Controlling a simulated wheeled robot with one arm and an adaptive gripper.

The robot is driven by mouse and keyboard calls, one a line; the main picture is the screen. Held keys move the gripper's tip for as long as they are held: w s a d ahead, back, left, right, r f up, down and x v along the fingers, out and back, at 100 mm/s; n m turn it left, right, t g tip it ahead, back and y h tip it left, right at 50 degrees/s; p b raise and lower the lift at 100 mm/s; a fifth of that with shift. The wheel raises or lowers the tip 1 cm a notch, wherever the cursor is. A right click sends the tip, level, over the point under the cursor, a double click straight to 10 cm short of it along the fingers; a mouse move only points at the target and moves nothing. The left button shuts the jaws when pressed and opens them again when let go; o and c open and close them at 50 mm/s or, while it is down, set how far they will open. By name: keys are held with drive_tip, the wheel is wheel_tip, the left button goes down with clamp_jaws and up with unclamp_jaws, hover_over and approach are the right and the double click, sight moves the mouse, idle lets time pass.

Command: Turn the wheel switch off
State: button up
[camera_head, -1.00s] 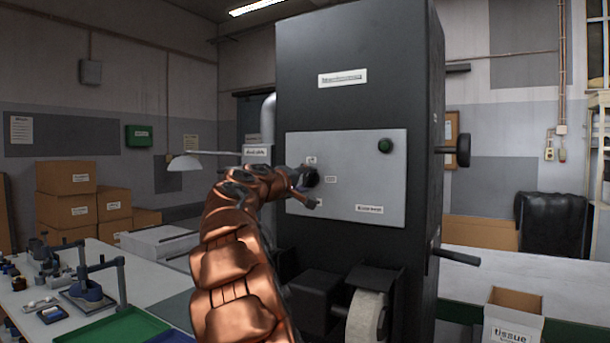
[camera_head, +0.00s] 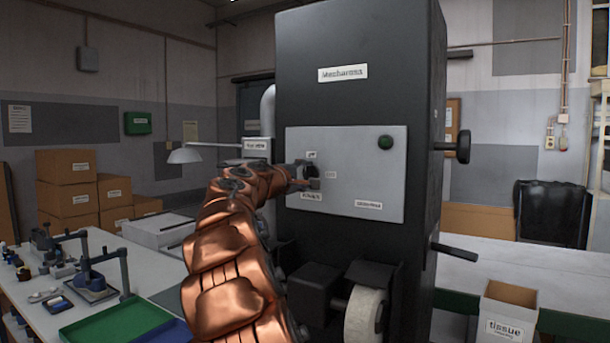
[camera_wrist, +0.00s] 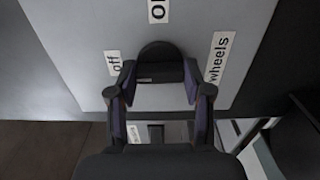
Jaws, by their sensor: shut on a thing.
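The wheel switch is a black knob (camera_head: 311,172) on the left part of the light grey panel (camera_head: 360,150) of a tall dark machine. An "off" label (camera_head: 312,155) is above it, an "on" label (camera_head: 330,174) to its right and a "wheels" label (camera_head: 311,196) below. In the wrist view the knob (camera_wrist: 160,62) sits between the two fingers of my gripper (camera_wrist: 158,82), which is shut on it. "off" (camera_wrist: 114,63) is to the left of the knob there, "wheels" to the right. The head view shows my gripper (camera_head: 306,174) at the knob from the left. The knob's pointing direction is unclear.
A green button (camera_head: 386,142) is at the panel's upper right. A white roller (camera_head: 363,315) and dark housings jut out below the panel. A lamp (camera_head: 186,155) and a worktable with trays stand left. A tissue box (camera_head: 508,313) is at lower right.

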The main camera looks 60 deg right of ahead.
drive_tip(key=o, duration=1.2)
drive_tip(key=shift+c, duration=0.2)
drive_tip(key=a, duration=1.2)
drive_tip(key=shift+s, duration=0.25)
